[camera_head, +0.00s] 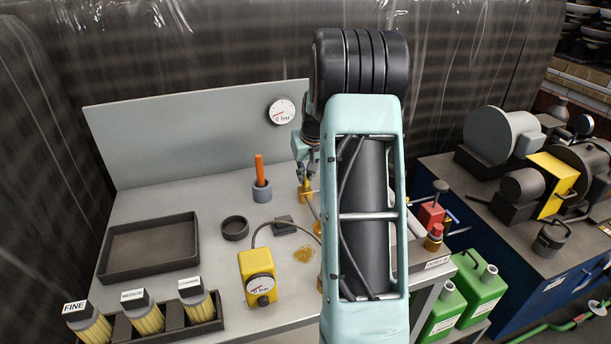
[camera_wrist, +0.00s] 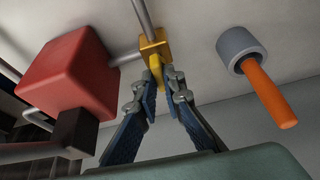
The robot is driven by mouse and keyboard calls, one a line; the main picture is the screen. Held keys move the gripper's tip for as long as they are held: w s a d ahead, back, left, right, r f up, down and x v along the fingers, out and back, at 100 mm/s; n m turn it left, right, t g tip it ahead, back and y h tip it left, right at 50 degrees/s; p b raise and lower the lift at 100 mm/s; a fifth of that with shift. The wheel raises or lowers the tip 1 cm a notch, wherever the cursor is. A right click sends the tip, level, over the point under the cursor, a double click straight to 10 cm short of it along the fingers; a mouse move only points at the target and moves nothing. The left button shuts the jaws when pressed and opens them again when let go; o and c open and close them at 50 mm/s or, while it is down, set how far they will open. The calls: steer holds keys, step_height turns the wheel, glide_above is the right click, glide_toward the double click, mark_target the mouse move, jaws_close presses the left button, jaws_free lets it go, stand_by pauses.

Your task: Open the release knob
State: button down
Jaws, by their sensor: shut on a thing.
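A yellow fitting (camera_wrist: 153,46) sits on a grey pipe in the wrist view, with a narrow yellow lever (camera_wrist: 157,72) extending from it towards me. I take this lever to be the release knob; no label shows. My gripper (camera_wrist: 162,80) has its blue-padded fingertips closed around the lever's end. In the head view my gripper (camera_head: 309,168) points down beside the yellow fitting (camera_head: 305,188) on the bench, partly hidden by my arm.
A grey cup (camera_head: 261,190) with an orange handle (camera_head: 259,168) stands left of my gripper. A red block (camera_wrist: 68,70) and pipes are close by. A yellow gauge box (camera_head: 256,268), black ring (camera_head: 234,228) and tray (camera_head: 150,250) occupy the bench. A grey panel rises behind.

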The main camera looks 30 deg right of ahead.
steer(key=c, duration=2)
jaws_free()
steer(key=shift+c, duration=0.2)
steer(key=v, duration=1.2)
steer(key=shift+a, duration=0.1)
